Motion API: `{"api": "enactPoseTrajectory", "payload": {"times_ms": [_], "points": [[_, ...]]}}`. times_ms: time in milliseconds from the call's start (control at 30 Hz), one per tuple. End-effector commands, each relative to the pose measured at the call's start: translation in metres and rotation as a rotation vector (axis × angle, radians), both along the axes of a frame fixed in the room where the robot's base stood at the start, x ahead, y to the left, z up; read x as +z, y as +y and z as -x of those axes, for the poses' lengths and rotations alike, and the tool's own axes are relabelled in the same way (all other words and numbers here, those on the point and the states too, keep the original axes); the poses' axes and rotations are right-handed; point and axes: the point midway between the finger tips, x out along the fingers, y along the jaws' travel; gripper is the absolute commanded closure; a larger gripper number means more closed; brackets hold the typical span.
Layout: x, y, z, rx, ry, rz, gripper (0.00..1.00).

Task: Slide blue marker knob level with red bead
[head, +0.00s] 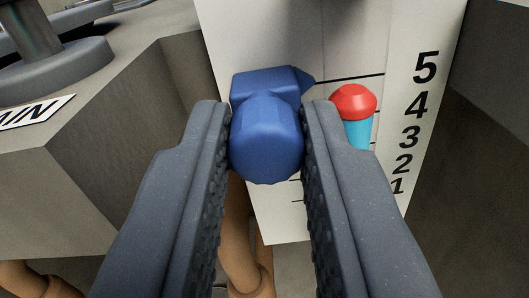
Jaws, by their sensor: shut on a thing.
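The blue marker knob (266,139) is in the middle of the head view, in front of a white scale board. My gripper (266,145) is shut on the knob, with one dark ribbed finger on each side. The knob's pointed blue slider (270,84) shows above it, its tip at the right near the long black line below the 5. The red bead (353,100) sits to the right on top of a light blue column (358,133). In the picture the pointer tip is a little higher than the bead. My right finger hides the column's lower part.
The white scale board (300,40) carries numbers 1 to 5 down its right side. A grey concrete block (120,130) with a partly visible sign (35,112) ending in "IN" stands at left. Orange-brown pipes (240,240) run below the board.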

Motion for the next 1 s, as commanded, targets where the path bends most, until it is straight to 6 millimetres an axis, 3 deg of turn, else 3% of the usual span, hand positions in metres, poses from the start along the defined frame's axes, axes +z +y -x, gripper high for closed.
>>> {"api": "enactPoseTrajectory", "payload": {"times_ms": [167, 200, 633, 1000], "points": [[-0.006, -0.001, 0.0, -0.002, 0.007, -0.001, 1.0], [-0.005, -0.001, 0.001, -0.002, 0.007, -0.001, 0.71], [-0.006, 0.0, 0.004, -0.001, 0.008, -0.001, 0.71], [-0.004, 0.0, 0.038, -0.002, 0.008, -0.003, 0.71]]}}
